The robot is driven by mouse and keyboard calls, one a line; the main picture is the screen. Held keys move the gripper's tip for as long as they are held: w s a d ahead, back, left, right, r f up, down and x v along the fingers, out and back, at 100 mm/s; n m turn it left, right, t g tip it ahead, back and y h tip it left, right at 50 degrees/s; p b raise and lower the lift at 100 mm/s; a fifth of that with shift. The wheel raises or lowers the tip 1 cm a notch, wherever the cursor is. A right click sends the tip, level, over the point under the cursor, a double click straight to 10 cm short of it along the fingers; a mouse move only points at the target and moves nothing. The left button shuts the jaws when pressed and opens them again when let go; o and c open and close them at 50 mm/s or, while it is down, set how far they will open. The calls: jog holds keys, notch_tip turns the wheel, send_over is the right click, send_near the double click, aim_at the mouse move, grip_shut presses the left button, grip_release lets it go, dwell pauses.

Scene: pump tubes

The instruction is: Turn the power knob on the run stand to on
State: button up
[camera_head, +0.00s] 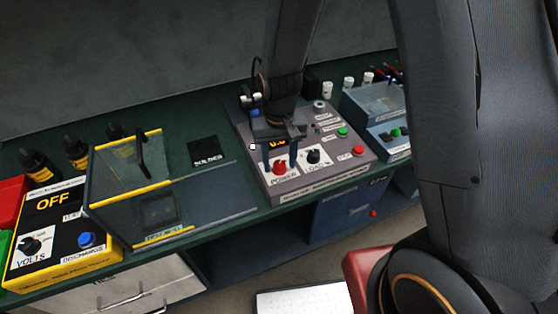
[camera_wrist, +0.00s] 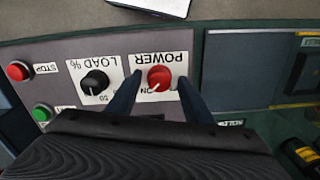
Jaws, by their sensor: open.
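The run stand (camera_head: 312,190) is a grey-purple box on the green bench in the head view. Its red power knob (camera_head: 281,168) sits at the front left of the panel, on a white POWER label. In the wrist view the red knob (camera_wrist: 159,78) shows upside down, with a white pointer line directed toward the partly visible "ON" lettering. My gripper (camera_head: 279,162) is above the panel, pointing down, its dark blue fingers apart. In the wrist view the fingers of my gripper (camera_wrist: 160,85) lie on either side of the knob with gaps; contact is not visible.
A black load knob (camera_head: 313,157) is just right of the power knob. Green (camera_head: 342,132) and red (camera_head: 358,151) buttons are farther right. A clear-lidded box (camera_head: 165,195) with yellow edges and a yellow OFF unit (camera_head: 60,235) stand to the left.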

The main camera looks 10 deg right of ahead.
aim_at(279, 164)
jog(key=shift+r+b, duration=0.85)
jog(key=shift+r, duration=2.95)
jog(key=s+d+b, duration=0.1)
jog(key=s+d, duration=0.2)
jog(key=d, duration=0.3)
jog(key=s+d+r+t+b, duration=0.1)
jog(key=s+d, duration=0.3)
jog(key=d, duration=0.2)
jog(key=shift+s+d+r+m+b, duration=0.2)
jog(key=shift+d+r+m+b, duration=0.1)
jog(key=shift+d+m, duration=0.1)
